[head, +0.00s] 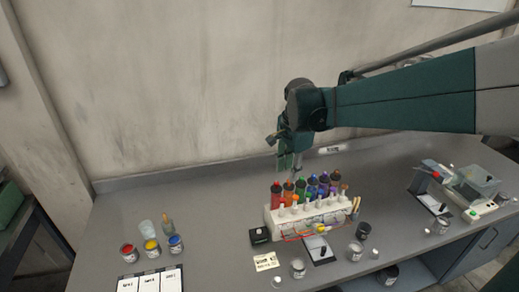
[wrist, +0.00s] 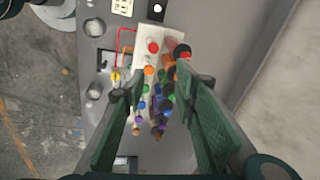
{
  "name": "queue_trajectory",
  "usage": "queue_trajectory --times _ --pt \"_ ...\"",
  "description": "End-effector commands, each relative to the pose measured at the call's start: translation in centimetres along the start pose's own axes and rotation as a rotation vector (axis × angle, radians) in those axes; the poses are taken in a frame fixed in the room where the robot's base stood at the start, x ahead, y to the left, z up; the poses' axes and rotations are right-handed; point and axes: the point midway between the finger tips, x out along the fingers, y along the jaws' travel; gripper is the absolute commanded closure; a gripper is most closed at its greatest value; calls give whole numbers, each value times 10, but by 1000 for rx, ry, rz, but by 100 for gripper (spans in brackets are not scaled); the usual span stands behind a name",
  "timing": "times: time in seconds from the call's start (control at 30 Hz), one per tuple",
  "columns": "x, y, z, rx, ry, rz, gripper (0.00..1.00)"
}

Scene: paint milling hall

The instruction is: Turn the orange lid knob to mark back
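A pale rack (head: 308,215) holds a back row of coloured bottles, among them an orange one (head: 289,187), with short pale tubes in front. In the wrist view, a small round orange cap (wrist: 149,70) sits in a line of coloured caps, beside the row of larger bottles. I cannot tell which orange top is the lid knob, and no turning mark is readable. My gripper (head: 297,172) is above the back row, pointing down. In the wrist view, its green fingers (wrist: 160,84) are apart, on either side of the rows, with no object visibly held.
Small paint jars (head: 151,248) and white labelled cards (head: 150,281) are at the left. A device with a clear tray (head: 474,184) stands at the right. The back wall is close behind; the bench's left middle is clear.

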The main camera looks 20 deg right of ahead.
Motion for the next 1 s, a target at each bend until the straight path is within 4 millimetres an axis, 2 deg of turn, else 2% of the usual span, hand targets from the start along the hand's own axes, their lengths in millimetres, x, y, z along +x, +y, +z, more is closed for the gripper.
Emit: queue_trajectory --times 0.2,0.53,0.73,1.0 --pt "11 -24 -19 156 -12 53 72" --pt "33 -52 -45 382 -17 129 72" --pt "42 -60 -52 455 -16 155 72" --pt "45 -61 -54 472 -16 161 72"
